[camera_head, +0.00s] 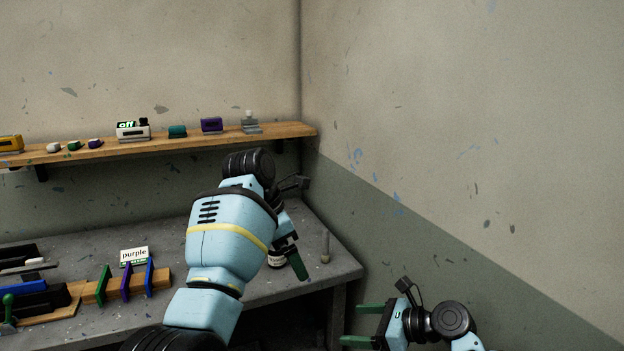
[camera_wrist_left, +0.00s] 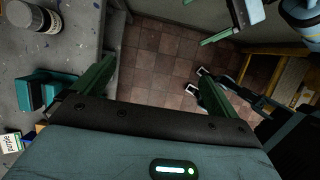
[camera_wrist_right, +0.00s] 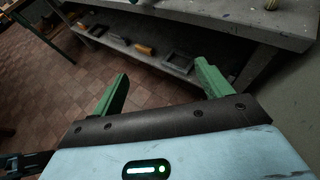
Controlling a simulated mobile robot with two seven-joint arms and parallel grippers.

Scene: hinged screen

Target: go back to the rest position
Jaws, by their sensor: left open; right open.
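My right gripper (camera_head: 350,325) is at the bottom right of the head view. Its green fingers are apart and empty, clear of the bench. The right wrist view shows the same open gripper (camera_wrist_right: 162,80) with floor and a low shelf beyond it. My left arm crosses the middle of the head view and hides part of the bench.
The grey bench (camera_head: 330,252) carries green, purple and blue upright panels (camera_head: 126,283), a "purple" sign (camera_head: 134,254) and a small cone-like object (camera_head: 325,246). A wooden wall shelf (camera_head: 180,142) holds several small items. The right wall is bare. The lower shelf (camera_wrist_right: 140,58) holds several things.

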